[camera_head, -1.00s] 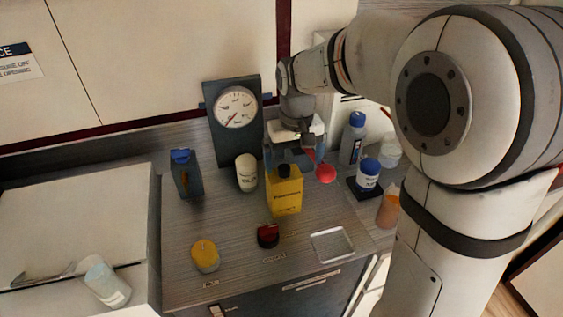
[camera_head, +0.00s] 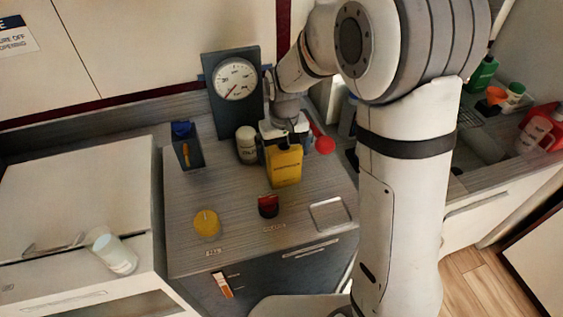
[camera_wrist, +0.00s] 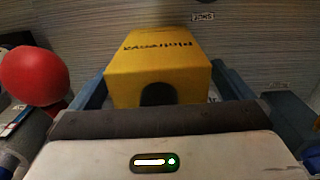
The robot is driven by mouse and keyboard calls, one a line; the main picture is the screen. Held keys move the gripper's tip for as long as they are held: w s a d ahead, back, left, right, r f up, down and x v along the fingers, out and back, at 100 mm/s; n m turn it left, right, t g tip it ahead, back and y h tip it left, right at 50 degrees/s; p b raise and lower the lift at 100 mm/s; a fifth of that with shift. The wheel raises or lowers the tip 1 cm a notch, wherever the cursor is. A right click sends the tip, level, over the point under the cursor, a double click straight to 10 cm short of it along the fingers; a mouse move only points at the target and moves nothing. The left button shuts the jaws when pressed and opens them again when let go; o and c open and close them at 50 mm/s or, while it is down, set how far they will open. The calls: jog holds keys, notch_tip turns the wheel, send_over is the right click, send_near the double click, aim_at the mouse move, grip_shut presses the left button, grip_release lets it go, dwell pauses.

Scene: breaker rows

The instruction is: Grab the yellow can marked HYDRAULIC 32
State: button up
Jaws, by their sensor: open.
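The yellow can (camera_head: 285,170) stands upright on the grey worktop, with dark lettering too small to read for certain. In the wrist view the yellow can (camera_wrist: 160,50) fills the middle, and its black cap (camera_wrist: 158,94) shows at the near end. My gripper (camera_head: 284,149) is at the can's upper part, with the cap hidden from the head view. In the wrist view the blue-grey fingers lie on either side of the can, with a gap seen at least on the left. The jaws are open; contact cannot be told.
A white bottle (camera_head: 246,145) stands close left of the can, before a gauge (camera_head: 234,80). A red ball-shaped knob (camera_head: 325,145) is close right of my gripper. A red-black knob (camera_head: 268,206), yellow knob (camera_head: 206,223) and shallow tray (camera_head: 329,214) lie in front.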

jog(key=shift+c, duration=0.6)
jog(key=c, duration=1.5)
